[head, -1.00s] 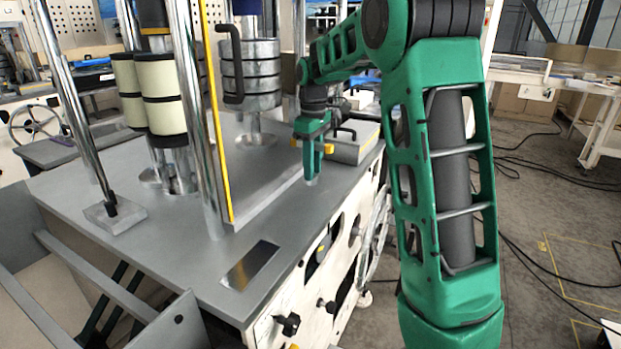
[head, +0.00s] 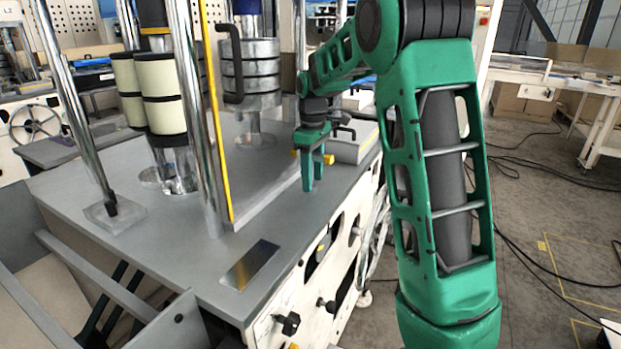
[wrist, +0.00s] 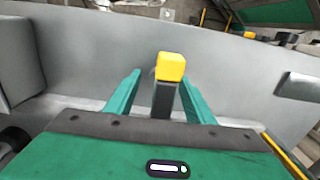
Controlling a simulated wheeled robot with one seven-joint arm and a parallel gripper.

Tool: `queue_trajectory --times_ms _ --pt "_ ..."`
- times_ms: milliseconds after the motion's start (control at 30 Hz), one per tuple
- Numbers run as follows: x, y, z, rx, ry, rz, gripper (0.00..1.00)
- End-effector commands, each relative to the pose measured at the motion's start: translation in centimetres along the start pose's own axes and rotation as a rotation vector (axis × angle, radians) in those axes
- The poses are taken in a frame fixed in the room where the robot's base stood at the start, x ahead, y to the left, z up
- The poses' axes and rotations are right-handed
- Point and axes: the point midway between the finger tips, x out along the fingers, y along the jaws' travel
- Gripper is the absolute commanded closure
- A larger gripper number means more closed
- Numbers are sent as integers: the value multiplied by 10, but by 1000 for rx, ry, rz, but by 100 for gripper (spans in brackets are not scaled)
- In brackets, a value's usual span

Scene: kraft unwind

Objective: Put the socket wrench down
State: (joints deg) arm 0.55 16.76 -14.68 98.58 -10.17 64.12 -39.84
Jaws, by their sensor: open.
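My gripper (head: 312,182) points down over the right edge part of the grey machine table, its green fingertips at or close above the surface. In the wrist view its two green fingers (wrist: 160,98) stand apart. A black bar with a yellow end, which I take as the socket wrench (wrist: 165,95), lies between them, with a gap showing on its left side.
The grey table top (head: 150,245) is bare in front of my gripper, apart from a flat metal plate (head: 250,265). A chrome post (head: 208,150) and a stack of metal discs (head: 250,75) stand to the left. A grey block (head: 352,143) lies just behind my gripper.

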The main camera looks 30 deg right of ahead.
Motion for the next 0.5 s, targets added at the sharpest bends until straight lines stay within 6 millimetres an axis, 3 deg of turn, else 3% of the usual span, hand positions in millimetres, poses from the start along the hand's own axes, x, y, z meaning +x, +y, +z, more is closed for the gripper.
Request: queue_trajectory --times_ms 167,500 --pt "-19 1 -1 0 3 2 51" --pt "-86 1 0 0 3 2 51"
